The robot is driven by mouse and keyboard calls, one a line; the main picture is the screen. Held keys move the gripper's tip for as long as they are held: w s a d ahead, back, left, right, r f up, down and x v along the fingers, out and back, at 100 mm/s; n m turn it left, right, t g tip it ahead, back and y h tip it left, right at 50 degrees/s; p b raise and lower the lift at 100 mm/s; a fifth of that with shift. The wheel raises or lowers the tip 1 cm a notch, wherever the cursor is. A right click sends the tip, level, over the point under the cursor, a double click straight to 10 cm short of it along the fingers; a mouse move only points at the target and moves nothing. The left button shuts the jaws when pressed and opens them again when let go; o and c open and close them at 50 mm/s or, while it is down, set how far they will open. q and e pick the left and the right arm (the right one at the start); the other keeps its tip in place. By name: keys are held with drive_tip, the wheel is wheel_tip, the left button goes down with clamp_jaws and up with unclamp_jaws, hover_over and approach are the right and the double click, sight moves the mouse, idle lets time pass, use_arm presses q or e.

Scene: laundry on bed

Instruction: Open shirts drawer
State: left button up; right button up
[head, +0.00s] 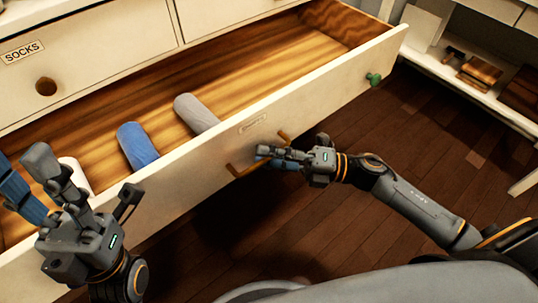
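The open drawer (335,80) is pulled far out, its wood-coloured inside in view. The label on its white front is too faint to read. Its yellowish bar handle (238,171) is partly hidden behind my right gripper (265,156), whose fingers look shut around it. Rolled cloths lie inside: a grey one (195,112), a blue one (136,145) and a white one (76,175) partly behind my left gripper (88,185). My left gripper is open over the drawer's left part, with its fingers spread apart.
A green knob (374,79) is on the open drawer's right end. A white shelf unit (480,90) stands at right. Dark wooden floor (430,150) lies between.

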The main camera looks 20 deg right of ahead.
drive_tip(key=v, duration=1.2)
